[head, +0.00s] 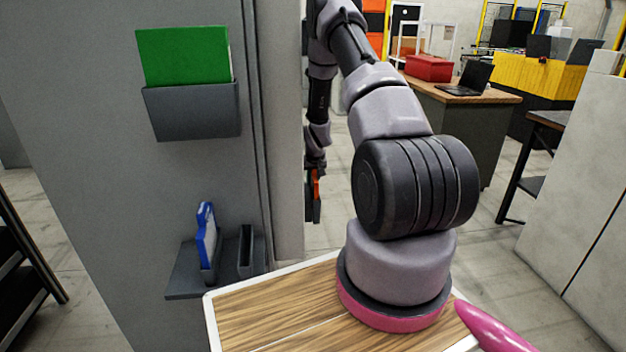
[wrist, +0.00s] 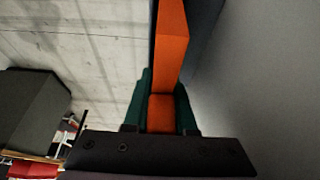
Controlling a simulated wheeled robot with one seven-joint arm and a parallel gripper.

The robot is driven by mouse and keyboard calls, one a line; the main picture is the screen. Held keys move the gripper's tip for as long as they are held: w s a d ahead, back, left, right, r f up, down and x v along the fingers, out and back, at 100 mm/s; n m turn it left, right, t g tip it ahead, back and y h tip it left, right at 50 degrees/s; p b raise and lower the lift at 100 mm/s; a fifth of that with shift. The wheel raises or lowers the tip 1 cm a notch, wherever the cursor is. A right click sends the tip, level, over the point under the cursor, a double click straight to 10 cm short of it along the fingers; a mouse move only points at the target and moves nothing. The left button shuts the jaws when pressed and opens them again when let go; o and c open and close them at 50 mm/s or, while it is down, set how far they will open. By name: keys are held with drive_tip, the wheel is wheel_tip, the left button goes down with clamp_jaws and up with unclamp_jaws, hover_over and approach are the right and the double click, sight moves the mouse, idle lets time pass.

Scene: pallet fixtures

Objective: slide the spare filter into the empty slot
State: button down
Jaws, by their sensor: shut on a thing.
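My gripper (head: 313,196) hangs beside the right edge of the grey cabinet, with its fingers pointing down. It is shut on an orange slab (wrist: 171,45), which I take to be the spare filter. The slab stands out between the dark green fingers in the wrist view, and only a thin orange strip of it shows in the head view. A small grey shelf (head: 185,284) on the cabinet front carries two narrow holders. The left holder has a blue and white filter (head: 207,240) standing in it. The right holder, the empty slot (head: 246,251), is to the left of my gripper and apart from it.
A grey pocket (head: 195,111) higher on the cabinet (head: 100,150) holds a green sheet or folder (head: 184,55). A wood-topped surface (head: 262,315) with a pale rim lies below. A desk with a laptop (head: 464,80) and red box (head: 428,68) stands behind at right.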

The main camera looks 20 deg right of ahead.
drive_tip(key=shift+f, duration=0.35)
drive_tip(key=shift+s+f, duration=0.1)
drive_tip(key=shift+f, duration=0.2)
drive_tip(key=shift+s+a+f, duration=0.1)
drive_tip(key=shift+s+f, duration=0.05)
drive_tip(key=shift+f, duration=0.05)
idle(0.3)
drive_tip(key=c, duration=0.7)
unclamp_jaws()
drive_tip(key=shift+o, duration=0.2)
drive_tip(key=shift+r, duration=0.5)
drive_tip(key=v, duration=1)
drive_tip(key=shift+r, duration=0.4)
